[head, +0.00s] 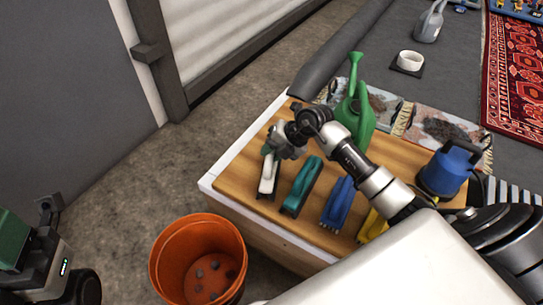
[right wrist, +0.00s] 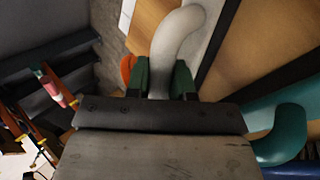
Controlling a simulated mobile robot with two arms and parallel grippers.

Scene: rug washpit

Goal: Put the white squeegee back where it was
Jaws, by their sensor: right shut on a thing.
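The white squeegee (head: 267,178) is at the left end of a row of tools on the wooden bench top (head: 240,170). My right gripper (head: 277,150) is at its far end. In the right wrist view its pale curved handle (right wrist: 178,40) runs between the two green fingers of my right gripper (right wrist: 162,82), which are shut on it. I cannot tell whether the squeegee touches the bench top. Part of my left arm shows at the lower left, with a green block (head: 14,240) at the picture's edge; its jaw opening cannot be made out.
A teal tool (head: 302,184), a blue tool (head: 338,204) and a yellow tool (head: 373,226) lie to the right of the squeegee. A green watering can (head: 357,110) and a blue container (head: 450,168) stand on the bench. An orange bucket (head: 170,255) stands in front.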

